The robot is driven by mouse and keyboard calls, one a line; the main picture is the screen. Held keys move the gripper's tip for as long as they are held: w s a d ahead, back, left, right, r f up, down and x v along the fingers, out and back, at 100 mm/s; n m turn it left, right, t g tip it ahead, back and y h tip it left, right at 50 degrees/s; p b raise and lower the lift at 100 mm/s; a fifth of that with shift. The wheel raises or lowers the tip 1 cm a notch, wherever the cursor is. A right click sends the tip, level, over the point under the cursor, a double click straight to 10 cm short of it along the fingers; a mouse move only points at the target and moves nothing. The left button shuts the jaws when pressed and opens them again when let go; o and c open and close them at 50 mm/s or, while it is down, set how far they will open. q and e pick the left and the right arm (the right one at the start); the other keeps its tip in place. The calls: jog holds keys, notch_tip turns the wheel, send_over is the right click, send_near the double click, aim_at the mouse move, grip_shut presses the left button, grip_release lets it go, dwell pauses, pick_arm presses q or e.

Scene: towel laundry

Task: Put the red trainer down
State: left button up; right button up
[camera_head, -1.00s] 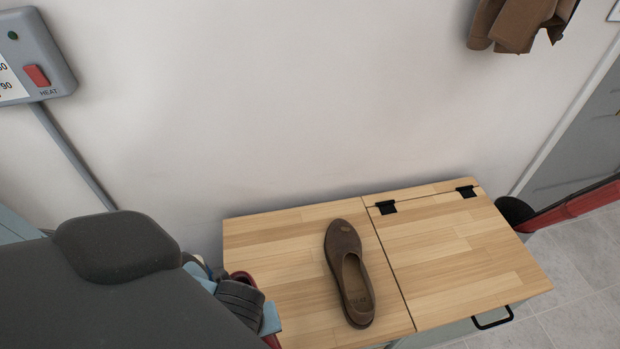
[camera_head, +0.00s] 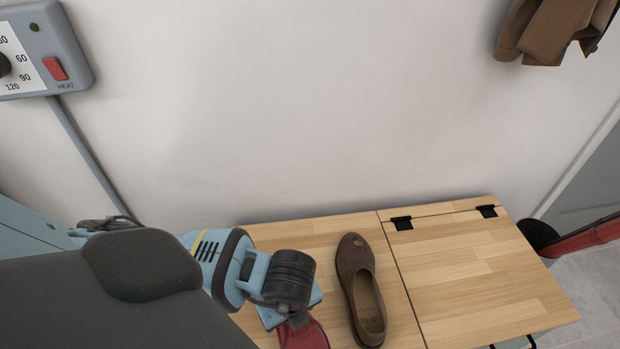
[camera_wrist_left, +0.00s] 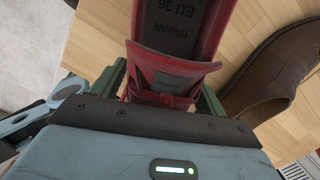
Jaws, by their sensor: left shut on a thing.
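My left gripper (camera_wrist_left: 160,100) is shut on the red trainer (camera_wrist_left: 172,60), holding it by its strapped end. In the left wrist view the trainer's dark insole with lettering faces the camera, and the wooden bench top shows behind it. In the head view the red trainer (camera_head: 304,335) is mostly cut off at the bottom edge, below my left wrist, just left of the brown shoe (camera_head: 362,290). The brown shoe lies on the wooden bench top (camera_head: 320,232). I cannot tell whether the trainer touches the bench. My right gripper is not in view.
The bench's hinged right part (camera_head: 480,280) is clear. A grey control box (camera_head: 45,50) hangs on the wall at left. A brown garment (camera_head: 555,30) hangs at upper right. A dark round bin-like object (camera_head: 538,234) stands beyond the bench's right end.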

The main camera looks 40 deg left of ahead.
pick_arm(q)
jog(key=w, duration=0.3)
jog(key=w+b, duration=0.1)
jog(key=w, duration=0.1)
jog(key=shift+w+f, duration=0.1)
jog(key=shift+f, duration=0.2)
jog(key=shift+w, duration=0.4)
jog(key=shift+f, duration=0.1)
notch_tip(320, 180, down, 3)
jog(key=shift+a+f+b, duration=0.1)
jog(key=shift+f+b, duration=0.1)
jog(key=shift+b, duration=0.55)
jog(key=shift+r, duration=0.1)
jog(key=o, duration=0.9)
jog(key=shift+o, duration=1.1)
